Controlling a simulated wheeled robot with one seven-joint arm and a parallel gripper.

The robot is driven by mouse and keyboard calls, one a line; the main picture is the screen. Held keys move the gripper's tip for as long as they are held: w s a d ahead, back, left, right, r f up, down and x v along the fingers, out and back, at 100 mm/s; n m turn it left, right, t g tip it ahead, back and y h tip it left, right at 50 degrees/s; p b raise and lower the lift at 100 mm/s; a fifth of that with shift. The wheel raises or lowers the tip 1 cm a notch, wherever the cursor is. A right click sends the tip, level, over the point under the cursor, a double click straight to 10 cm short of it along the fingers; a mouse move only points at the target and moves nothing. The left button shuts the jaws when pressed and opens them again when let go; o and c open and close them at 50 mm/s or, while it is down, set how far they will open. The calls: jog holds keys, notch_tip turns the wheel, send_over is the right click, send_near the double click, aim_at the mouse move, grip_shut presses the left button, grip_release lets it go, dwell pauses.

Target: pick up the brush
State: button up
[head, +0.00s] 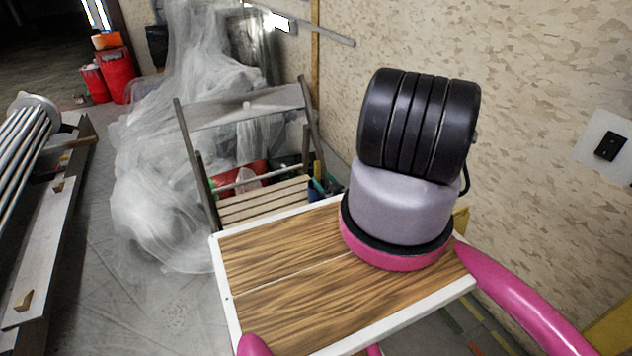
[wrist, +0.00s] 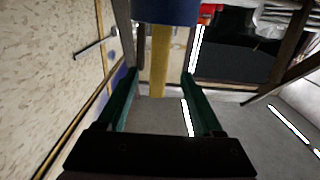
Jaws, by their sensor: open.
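My gripper (wrist: 158,74) shows in the wrist view with its two dark green fingers apart. A thing with a blue upper part (wrist: 166,11) and a straight yellow part (wrist: 160,60) lies in line with the gap between the fingers. It may be the brush, but I cannot tell for sure. I cannot tell how far beyond the fingertips it is, and I see no grip on it. In the head view, small blue and yellow items show beside the wooden-slatted chair, too small to name. My gripper is not visible in the head view.
A folding chair (head: 262,201) with wooden slats stands near the patterned wall (head: 545,75). Clear plastic sheeting (head: 150,190) is heaped left of it. Red containers (head: 117,76) stand at the back left. A long metal structure (head: 40,250) runs along the left. Grey floor lies between.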

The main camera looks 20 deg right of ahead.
jog(key=w, duration=0.8)
jog(key=shift+w+r, duration=0.25)
grip_shut()
